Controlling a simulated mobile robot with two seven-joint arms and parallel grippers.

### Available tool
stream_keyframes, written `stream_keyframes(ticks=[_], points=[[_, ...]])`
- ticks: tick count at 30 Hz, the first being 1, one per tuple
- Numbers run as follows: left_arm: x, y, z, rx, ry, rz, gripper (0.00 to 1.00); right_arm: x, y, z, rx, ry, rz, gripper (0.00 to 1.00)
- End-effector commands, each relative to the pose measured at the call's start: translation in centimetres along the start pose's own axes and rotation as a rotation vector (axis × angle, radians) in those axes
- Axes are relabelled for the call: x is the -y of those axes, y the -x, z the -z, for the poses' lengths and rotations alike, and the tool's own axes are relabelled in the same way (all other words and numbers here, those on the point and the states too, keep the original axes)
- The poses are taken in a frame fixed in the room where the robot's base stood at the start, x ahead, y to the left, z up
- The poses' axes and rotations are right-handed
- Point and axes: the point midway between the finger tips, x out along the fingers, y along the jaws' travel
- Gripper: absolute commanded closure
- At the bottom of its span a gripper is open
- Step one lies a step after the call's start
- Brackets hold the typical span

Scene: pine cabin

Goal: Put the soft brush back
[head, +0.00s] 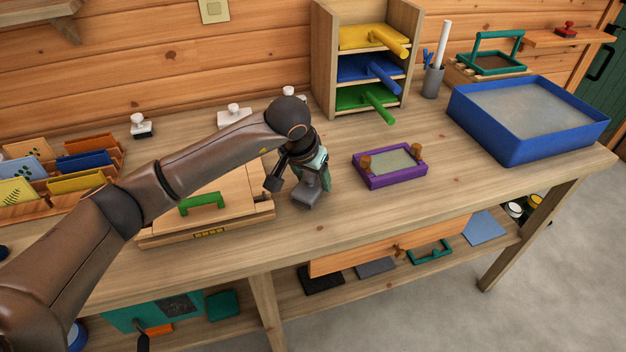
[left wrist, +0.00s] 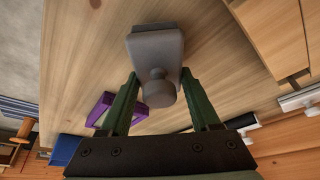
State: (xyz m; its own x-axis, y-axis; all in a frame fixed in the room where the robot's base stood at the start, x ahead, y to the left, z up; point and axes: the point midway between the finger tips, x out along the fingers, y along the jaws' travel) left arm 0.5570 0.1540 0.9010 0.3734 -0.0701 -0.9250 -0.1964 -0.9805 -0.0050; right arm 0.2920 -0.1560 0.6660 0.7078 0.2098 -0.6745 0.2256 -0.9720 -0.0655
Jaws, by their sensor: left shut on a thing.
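My left gripper (head: 313,178) is over the middle of the workbench, between the wooden press board and a purple frame. It is shut on a grey block with a round knob, which I take to be the soft brush (head: 306,196). In the left wrist view the soft brush (left wrist: 156,46) has its knob between the green fingertips (left wrist: 158,90). I cannot tell whether its underside touches the bench top. My right gripper is not in view.
The wooden board with a green handle (head: 202,202) lies left of the gripper. The purple frame (head: 392,180) is to the right. Behind stand a shelf with coloured trays (head: 322,75), white knobbed pieces (head: 141,127) and a blue basin (head: 488,147). A wooden drawer front (head: 350,262) shows below the bench.

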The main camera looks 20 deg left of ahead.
Motion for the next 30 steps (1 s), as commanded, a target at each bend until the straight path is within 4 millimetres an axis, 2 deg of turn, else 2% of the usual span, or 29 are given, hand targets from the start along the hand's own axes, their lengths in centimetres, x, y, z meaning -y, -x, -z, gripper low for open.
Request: stream_keyframes(ticks=[4, 15, 16, 23, 30], points=[[-0.1, -1.0, -0.4, -0.003, 0.001, -0.002, 0.81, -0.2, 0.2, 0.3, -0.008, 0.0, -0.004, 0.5], [0.0, -1.5, -0.6, -0.004, 0.001, 0.0, 0.81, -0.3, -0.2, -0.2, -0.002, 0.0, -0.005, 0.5], [0.0, -1.4, -0.5, -0.004, 0.001, -0.001, 0.35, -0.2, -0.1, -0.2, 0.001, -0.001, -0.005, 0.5], [0.0, -1.3, -0.5, -0.003, 0.001, 0.0, 0.09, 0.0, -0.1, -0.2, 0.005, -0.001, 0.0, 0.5], [0.0, -1.3, -0.5, -0.003, 0.001, 0.0, 0.07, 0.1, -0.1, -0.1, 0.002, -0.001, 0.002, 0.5]])
